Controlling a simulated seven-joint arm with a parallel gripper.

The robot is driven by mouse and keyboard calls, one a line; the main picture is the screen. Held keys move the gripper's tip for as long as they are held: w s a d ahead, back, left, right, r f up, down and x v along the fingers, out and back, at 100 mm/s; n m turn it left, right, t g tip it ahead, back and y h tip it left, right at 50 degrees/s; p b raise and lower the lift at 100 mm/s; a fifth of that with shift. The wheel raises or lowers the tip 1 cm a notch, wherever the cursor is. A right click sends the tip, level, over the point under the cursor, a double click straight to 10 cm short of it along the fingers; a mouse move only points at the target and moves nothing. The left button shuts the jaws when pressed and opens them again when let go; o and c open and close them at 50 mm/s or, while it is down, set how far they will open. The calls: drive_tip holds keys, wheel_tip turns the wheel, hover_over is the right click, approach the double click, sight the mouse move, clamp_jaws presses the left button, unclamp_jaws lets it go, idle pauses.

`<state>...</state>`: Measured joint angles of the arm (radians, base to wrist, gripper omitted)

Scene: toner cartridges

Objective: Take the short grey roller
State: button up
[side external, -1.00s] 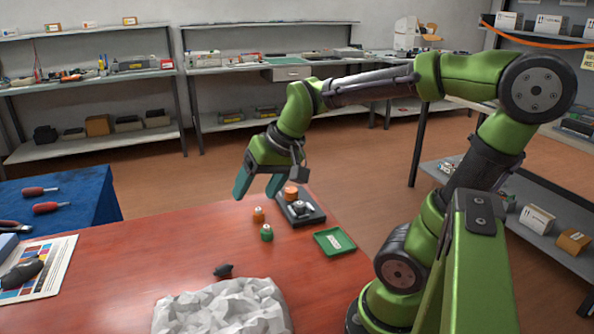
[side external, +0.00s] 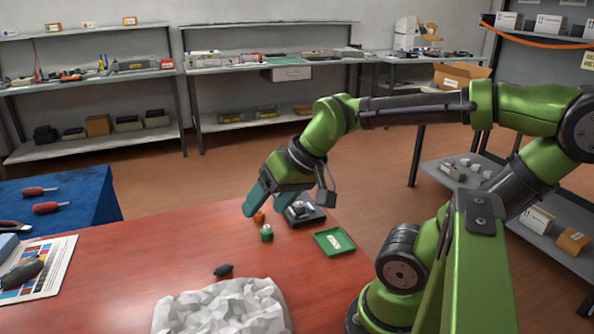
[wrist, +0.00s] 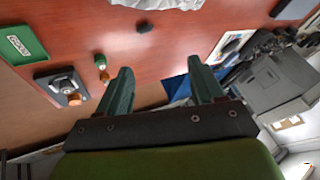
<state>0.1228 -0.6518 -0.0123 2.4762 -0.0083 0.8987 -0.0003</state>
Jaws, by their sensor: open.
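A small grey, roller-like piece (side external: 299,208) sits on a dark tray (side external: 312,217) at the table's far edge; its exact shape is too small to tell. The grey piece also shows at the left of the wrist view (wrist: 63,85), beside an orange part (wrist: 74,99). My gripper (side external: 265,206) is open and empty, tilted down over the far table edge. In the wrist view nothing is between the fingers (wrist: 160,68).
A green-topped piece (side external: 266,233) stands just in front of the orange-topped one. A green tray (side external: 334,242) with a white label lies to the right. A dark lump (side external: 223,270) and a crumpled whitish mass (side external: 222,309) lie nearer the front. The left middle of the red table is clear.

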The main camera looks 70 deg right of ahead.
drive_tip(key=w+d+f+m+g+h, duration=0.1)
drive_tip(key=w+d+f+m+h, duration=0.15)
drive_tip(key=d, duration=0.85)
drive_tip(key=g+h, duration=0.2)
approach(300, 203)
drive_tip(key=f, duration=0.1)
drive_tip(key=w+f+m, duration=0.1)
drive_tip(key=shift+d+f, duration=0.35)
drive_tip(key=shift+d, duration=0.05)
drive_tip(key=shift+x, duration=2.85)
drive_tip(key=shift+d+r, duration=0.1)
drive_tip(key=c, duration=1.1)
